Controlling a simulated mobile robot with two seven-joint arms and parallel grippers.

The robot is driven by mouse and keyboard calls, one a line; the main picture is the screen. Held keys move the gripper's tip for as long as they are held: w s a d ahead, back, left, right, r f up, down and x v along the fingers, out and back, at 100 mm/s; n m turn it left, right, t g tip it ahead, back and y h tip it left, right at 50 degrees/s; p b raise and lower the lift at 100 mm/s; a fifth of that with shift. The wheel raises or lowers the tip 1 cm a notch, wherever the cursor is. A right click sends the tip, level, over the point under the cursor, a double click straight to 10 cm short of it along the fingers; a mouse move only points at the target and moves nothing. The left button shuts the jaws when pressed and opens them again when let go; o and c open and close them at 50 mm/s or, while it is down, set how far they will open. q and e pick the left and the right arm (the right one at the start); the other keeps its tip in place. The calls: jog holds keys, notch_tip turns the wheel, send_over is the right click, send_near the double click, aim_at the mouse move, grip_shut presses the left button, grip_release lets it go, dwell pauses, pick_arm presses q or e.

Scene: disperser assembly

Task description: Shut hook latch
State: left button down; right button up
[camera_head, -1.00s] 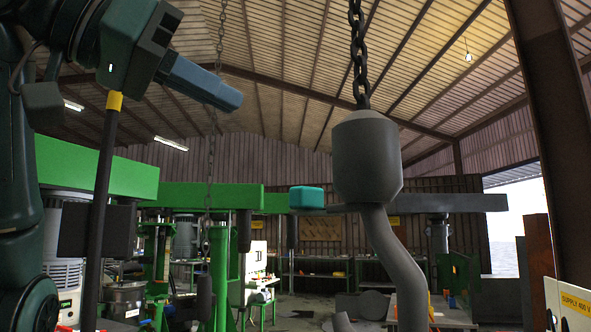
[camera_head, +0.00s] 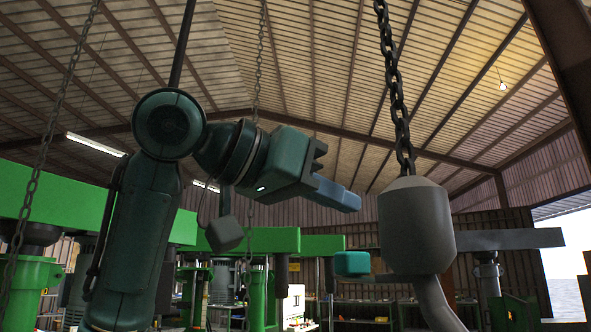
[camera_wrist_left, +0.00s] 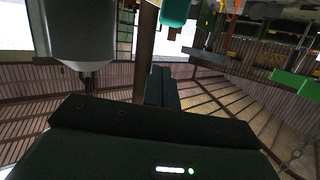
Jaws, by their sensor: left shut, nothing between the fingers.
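A large grey hook hangs on a dark chain (camera_head: 396,90) on the right of the head view. Its thick body (camera_head: 416,225) shows with part of the curved shank (camera_head: 440,305). The lower curve is cut off by the bottom edge, and I cannot make out the latch. My left gripper (camera_head: 350,200) is shut and empty, pointing right, a short way left of the hook body and apart from it. In the left wrist view the closed fingers (camera_wrist_left: 160,88) show right of the hook body (camera_wrist_left: 85,30), which appears upside down. My right gripper is not in view.
A teal block (camera_head: 352,263) shows below the gripper, left of the hook body. Green beams (camera_head: 255,242) and machines stand behind on the left. A grey beam (camera_head: 510,239) shows behind the hook. Other chains (camera_head: 50,130) hang at left. A rusty column (camera_head: 570,40) stands at upper right.

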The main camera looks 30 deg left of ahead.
aim_at(361, 264)
pick_arm(q)
jog(key=f, duration=0.4)
jog(key=shift+a, duration=0.2)
jog(key=shift+r, duration=0.1)
